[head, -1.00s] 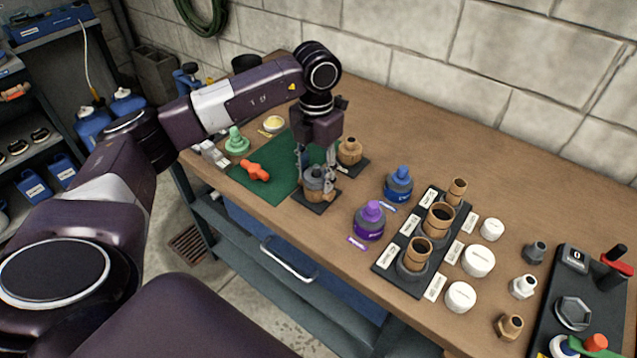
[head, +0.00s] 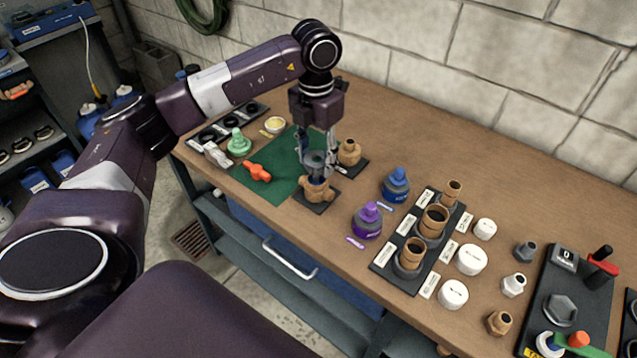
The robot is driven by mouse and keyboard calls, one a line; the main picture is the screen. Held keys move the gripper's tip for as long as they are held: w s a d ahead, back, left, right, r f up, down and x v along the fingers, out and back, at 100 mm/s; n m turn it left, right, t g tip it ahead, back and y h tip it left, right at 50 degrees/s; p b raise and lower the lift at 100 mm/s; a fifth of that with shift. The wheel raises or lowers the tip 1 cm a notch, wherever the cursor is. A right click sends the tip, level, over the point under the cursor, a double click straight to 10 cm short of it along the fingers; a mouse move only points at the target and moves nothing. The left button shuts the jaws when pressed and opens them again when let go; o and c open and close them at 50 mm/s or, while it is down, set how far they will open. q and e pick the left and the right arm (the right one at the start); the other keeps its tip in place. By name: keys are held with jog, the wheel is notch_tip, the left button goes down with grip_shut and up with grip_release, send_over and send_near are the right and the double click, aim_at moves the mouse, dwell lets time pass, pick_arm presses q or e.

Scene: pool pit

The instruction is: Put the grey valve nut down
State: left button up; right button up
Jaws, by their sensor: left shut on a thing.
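My left gripper (head: 317,148) points down over the workbench, its fingers shut on the grey valve nut (head: 317,164). The nut is right above a brass valve body (head: 317,191), which stands on a small black pad (head: 333,199). I cannot tell whether a small gap separates nut and body. The fingers partly cover the nut. The green mat (head: 283,186) lies to the left of the pad, with an orange-red part (head: 258,171) on it. My right gripper is not in view.
A second brass body (head: 349,153) stands close behind to the right. Purple (head: 368,221) and blue (head: 396,185) bottles and a black rack (head: 383,263) with brass fittings are further right. A green part (head: 238,143) stands left. Bare wood (head: 440,135) lies behind the bottles.

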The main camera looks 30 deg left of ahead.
pick_arm(q)
jog(key=shift+r, duration=0.45)
dwell(0.3)
jog(key=shift+s+d+r+m, duration=0.1)
jog(key=shift+s+d+m, duration=0.1)
jog(key=shift+d+m, duration=0.6)
jog(key=s+d+r+m, duration=0.1)
jog(key=s+d+m, duration=0.5)
jog(key=m, duration=1)
jog(key=s+d+m, duration=0.5)
jog(key=s+m, duration=0.3)
jog(key=m, duration=0.9)
jog(key=shift+s+d+r, duration=0.15)
jog(key=shift+d+r, duration=0.25)
